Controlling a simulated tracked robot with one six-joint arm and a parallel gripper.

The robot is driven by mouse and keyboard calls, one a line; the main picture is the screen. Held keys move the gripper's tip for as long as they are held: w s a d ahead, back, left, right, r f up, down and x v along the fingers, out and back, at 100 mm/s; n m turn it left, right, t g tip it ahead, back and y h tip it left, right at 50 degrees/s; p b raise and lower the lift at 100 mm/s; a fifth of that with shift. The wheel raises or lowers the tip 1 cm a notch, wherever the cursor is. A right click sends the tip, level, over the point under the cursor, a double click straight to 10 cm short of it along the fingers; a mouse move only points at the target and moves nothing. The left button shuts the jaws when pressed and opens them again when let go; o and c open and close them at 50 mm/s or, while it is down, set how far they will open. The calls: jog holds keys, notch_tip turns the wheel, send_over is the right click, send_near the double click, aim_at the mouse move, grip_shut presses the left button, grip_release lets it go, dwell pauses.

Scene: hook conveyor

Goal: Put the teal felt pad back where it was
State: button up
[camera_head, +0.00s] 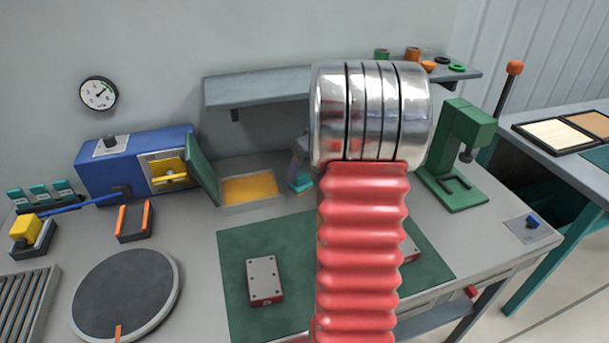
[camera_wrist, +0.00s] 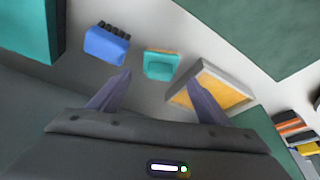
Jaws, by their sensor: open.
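A small teal piece (camera_head: 300,183), which looks like the teal felt pad, is on the bench right of an open box, partly hidden by my arm. In the wrist view, a teal block (camera_wrist: 160,66) with an orange-brown far edge appears between and beyond my fingertips. My gripper (camera_wrist: 158,77) is open, with nothing visible held between its two purple fingers. Most of my gripper is hidden in the head view.
A blue block with black pegs (camera_wrist: 105,44) stands left of the teal block. A grey shelf (camera_head: 258,88) hangs behind the box. A green press (camera_head: 462,150) stands at right. A green mat (camera_head: 240,245) lies in front, with a grey plate (camera_head: 264,280) on it.

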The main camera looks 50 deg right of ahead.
jog(key=v, duration=0.6)
jog(key=shift+r, duration=0.25)
dwell(0.4)
jog(key=s+a+r, duration=0.1)
jog(key=a+r, duration=0.2)
jog(key=a, duration=0.9)
jog(key=s+a+r, duration=0.1)
jog(key=a+r, duration=0.2)
jog(key=a, duration=0.9)
jog(key=s+a+f+n+t, duration=0.1)
jog(key=s+a, duration=1.2)
jog(key=a, duration=0.4)
jog(key=shift+f, duration=0.3)
